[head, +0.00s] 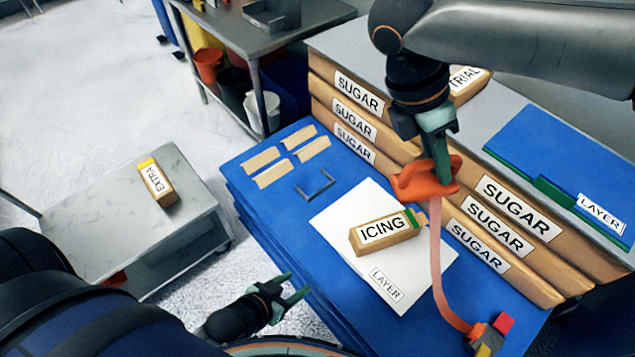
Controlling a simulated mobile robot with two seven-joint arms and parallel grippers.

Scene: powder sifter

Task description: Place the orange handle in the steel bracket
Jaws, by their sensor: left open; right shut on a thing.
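The orange handle (412,183) is in my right gripper (441,172), which is shut on it and holds it in front of the stacked sugar boxes. A salmon-coloured strap (436,265) hangs from the handle to a small grey piece with red and yellow blocks (483,338) at the table's lower right. A small grey U-shaped bracket, seemingly the steel bracket (327,190), lies on the blue table (262,207), left of the handle, with nothing in it. My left gripper (296,285) is open and empty beside the table's near left edge.
A white sheet marked LAYER (335,220) carries an ICING box (370,240). Several tan blocks (275,172) lie behind the bracket. SUGAR boxes (500,240) line the right side. A side table (115,195) with an EXTRA box (157,182) stands left.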

